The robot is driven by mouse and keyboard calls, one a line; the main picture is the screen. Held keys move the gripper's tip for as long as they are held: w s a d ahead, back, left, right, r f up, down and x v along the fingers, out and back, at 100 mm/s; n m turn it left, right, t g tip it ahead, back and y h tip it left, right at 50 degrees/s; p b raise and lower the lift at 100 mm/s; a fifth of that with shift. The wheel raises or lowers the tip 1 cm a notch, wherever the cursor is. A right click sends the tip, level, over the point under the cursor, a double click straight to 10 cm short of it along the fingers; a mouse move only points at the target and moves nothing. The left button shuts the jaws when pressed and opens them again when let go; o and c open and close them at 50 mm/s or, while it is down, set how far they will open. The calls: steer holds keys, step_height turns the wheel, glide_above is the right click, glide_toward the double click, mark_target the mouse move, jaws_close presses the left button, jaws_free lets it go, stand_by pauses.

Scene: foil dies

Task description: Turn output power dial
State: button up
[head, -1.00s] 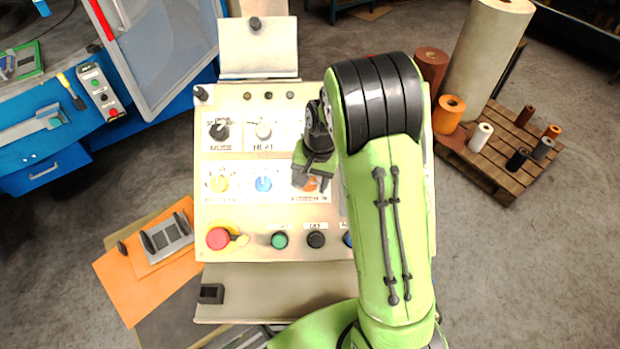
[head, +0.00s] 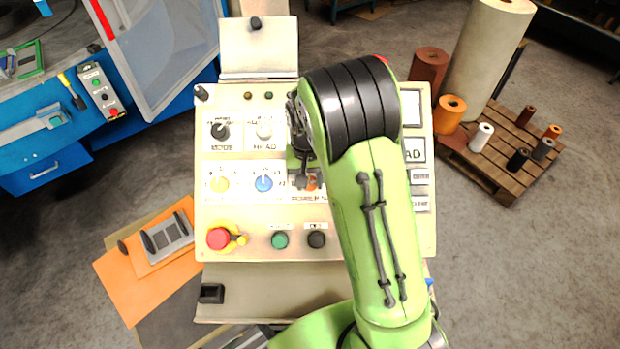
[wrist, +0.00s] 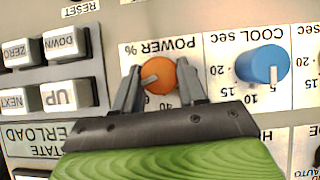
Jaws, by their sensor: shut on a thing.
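The output power dial is an orange round knob (wrist: 160,74) under the label "POWER %" in the wrist view, where the panel appears upside down. A grey pointer on its face points to the lower left there. My gripper (wrist: 158,80) has one finger on each side of the knob and is shut on it. In the head view the orange knob (head: 313,183) is partly hidden by my gripper (head: 303,182), which reaches down onto the control panel (head: 215,170).
A blue dial (head: 263,183) and a yellow dial (head: 219,184) sit to the left. Below are a red emergency button (head: 218,238), a green button (head: 280,240) and a black button (head: 316,239).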

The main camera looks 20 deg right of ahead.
steer(key=n+h, duration=0.1)
steer(key=n, duration=0.1)
steer(key=n+h, duration=0.1)
steer(key=n, duration=0.1)
steer(key=shift+w+a+h+p, duration=0.1)
steer(key=shift+a+h+p, duration=0.1)
steer(key=shift+h+p, duration=0.2)
steer(key=shift+n, duration=0.3)
steer(key=o, duration=1.1)
steer(key=shift+c, duration=0.2)
steer(key=p+v, duration=0.1)
steer(key=v, duration=1.4)
steer(key=shift+a+r+p, duration=0.25)
steer(key=shift+r+p, duration=0.05)
steer(key=shift+r, duration=0.05)
steer(key=shift+w, duration=0.2)
